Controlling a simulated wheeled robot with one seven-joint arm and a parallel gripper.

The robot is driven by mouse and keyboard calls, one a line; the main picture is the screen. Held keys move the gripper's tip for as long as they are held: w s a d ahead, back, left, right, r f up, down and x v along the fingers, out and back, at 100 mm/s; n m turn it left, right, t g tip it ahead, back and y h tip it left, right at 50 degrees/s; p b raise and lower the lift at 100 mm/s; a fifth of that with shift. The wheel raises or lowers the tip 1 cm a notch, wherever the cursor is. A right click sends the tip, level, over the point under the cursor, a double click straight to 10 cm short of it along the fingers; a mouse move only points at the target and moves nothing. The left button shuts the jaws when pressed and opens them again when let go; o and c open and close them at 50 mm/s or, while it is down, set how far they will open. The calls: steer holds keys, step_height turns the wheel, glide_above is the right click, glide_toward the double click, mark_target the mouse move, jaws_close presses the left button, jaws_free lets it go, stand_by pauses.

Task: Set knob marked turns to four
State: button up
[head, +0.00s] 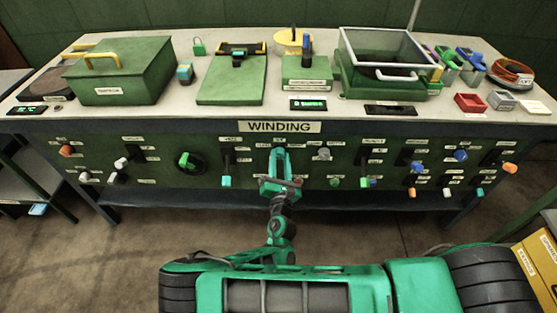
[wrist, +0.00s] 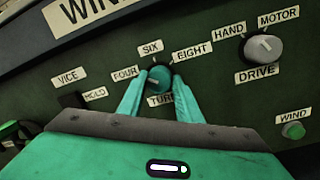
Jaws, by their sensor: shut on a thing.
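The turns knob (wrist: 158,82) is a small round knob on the green panel, with the labels FOUR (wrist: 125,73) at its left, SIX (wrist: 150,48) above and EIGHT (wrist: 192,49) at upper right. The TURNS label (wrist: 160,100) below is partly covered by my fingers. My gripper (wrist: 159,88) has its two teal fingers on either side of the knob, shut on it. A pale mark shows on the knob's face, but it is too small to tell surely which label it points to. In the head view my gripper (head: 279,160) hides the knob below the WINDING sign.
The grey drive knob (wrist: 263,48) is close at the right, with the green wind button (wrist: 293,130) below it. A dark vice lever (wrist: 73,101) is at the left. More levers and knobs line the panel on both sides.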

steer(key=shift+f, duration=0.2)
stand_by(0.3)
steer(key=o, duration=1)
steer(key=shift+o, duration=0.2)
steer(key=shift+r, duration=0.1)
